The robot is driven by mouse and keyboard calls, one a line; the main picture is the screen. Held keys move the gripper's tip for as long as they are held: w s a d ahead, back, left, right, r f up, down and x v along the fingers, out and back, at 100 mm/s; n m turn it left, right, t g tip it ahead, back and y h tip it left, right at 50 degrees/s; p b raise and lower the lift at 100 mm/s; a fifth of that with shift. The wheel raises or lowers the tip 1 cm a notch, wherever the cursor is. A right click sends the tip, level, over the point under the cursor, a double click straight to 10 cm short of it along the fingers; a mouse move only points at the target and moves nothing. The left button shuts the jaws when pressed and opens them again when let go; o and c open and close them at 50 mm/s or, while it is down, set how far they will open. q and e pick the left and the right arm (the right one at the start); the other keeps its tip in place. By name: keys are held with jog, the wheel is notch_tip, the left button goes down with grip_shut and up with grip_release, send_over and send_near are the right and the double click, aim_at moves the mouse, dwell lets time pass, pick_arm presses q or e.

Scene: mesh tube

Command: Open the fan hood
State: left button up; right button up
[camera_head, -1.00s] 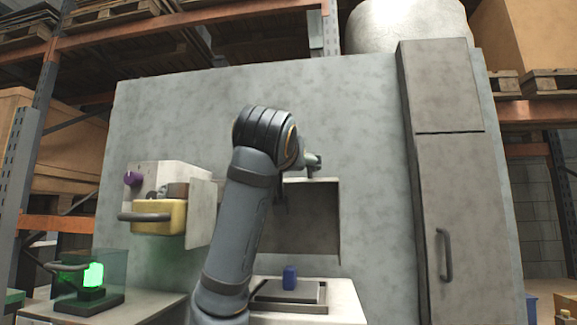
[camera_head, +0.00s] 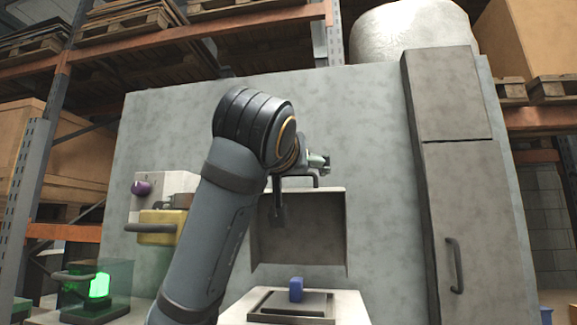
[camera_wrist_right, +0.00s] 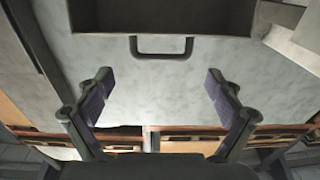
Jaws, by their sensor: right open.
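The fan hood (camera_head: 300,231) is a grey boxy recess at the middle of the pale wall panel, with a dark handle (camera_head: 301,179) along its top edge. In the right wrist view the hood (camera_wrist_right: 165,17) shows at the top, with its U-shaped handle (camera_wrist_right: 162,54) hanging from its edge. My right gripper (camera_wrist_right: 159,79) is open and empty, its two dark fingers spread wide. The handle lies ahead between the fingers' lines, apart from both. In the head view my right arm covers part of the hood's left side. My left gripper is not in view.
A blue block (camera_head: 296,289) sits on a dark plate on the white counter below the hood. A yellow-fronted unit (camera_head: 165,226) with a purple knob and a glass box with a green light (camera_head: 99,286) are at left. A tall grey cabinet (camera_head: 470,220) stands at right.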

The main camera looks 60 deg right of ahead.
jog(key=v, duration=0.5)
jog(key=shift+s+a, duration=0.2)
jog(key=shift+a, duration=0.05)
jog(key=shift+a, duration=0.15)
